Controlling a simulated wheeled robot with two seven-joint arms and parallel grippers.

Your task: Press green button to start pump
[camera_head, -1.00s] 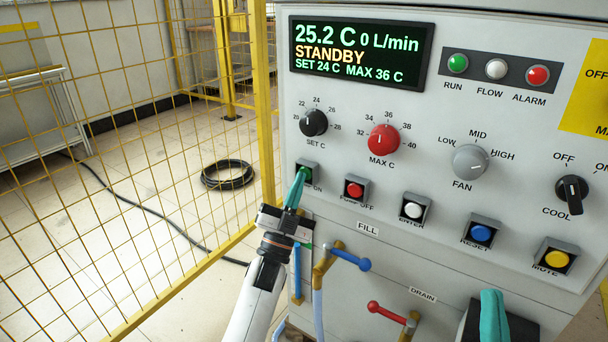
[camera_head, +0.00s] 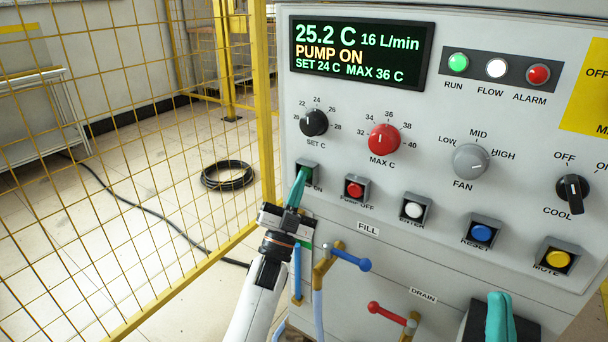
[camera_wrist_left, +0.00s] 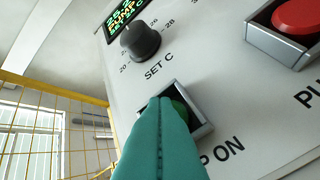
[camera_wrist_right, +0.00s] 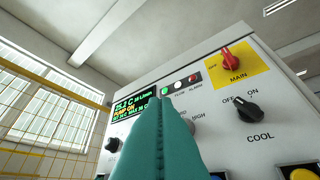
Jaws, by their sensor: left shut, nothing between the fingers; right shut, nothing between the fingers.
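The green pump-on button (camera_wrist_left: 183,108) sits in a square metal frame at the panel's left side, mostly hidden by my left fingers. My left gripper (camera_head: 299,182) is shut and empty, its teal fingertips at the button; they reach inside the frame in the left wrist view (camera_wrist_left: 160,105). I cannot tell whether they touch it. The display (camera_head: 361,52) reads PUMP ON, 16 L/min, 25.2 C. The green RUN lamp (camera_head: 458,63) and white FLOW lamp (camera_head: 496,68) look bright. My right gripper (camera_head: 499,305) is shut and empty, low in front of the panel's right side.
A red pump-off button (camera_head: 355,189) is just right of the green one. White, blue and yellow buttons follow. Knobs sit above, including the red MAX C knob (camera_head: 384,139). Blue (camera_head: 351,256) and red (camera_head: 387,313) valve handles stick out below. A yellow mesh fence (camera_head: 130,180) stands left.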

